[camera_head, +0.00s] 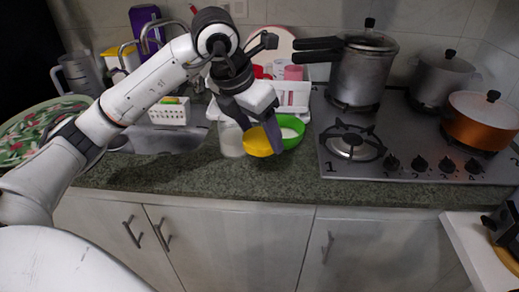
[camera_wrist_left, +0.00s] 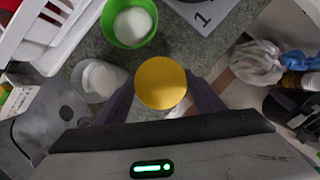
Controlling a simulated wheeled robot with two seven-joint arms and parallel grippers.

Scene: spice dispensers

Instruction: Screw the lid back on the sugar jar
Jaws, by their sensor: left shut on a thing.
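My left gripper (camera_head: 260,132) is shut on a round yellow lid (camera_head: 256,143), holding it by its rim above the counter's front part. In the left wrist view the lid (camera_wrist_left: 160,82) sits between the two dark fingers. The clear sugar jar (camera_head: 230,140) stands upright and open on the counter, just left of the lid, with white contents. In the left wrist view the jar (camera_wrist_left: 100,80) is beside the lid, apart from it. My right gripper does not show.
A green bowl (camera_head: 294,126) with white contents stands right behind the lid. The sink (camera_head: 160,140) is left of the jar. A white dish rack (camera_head: 294,98) stands behind. The stove (camera_head: 400,178) with several pots is at the right. The counter's front strip is clear.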

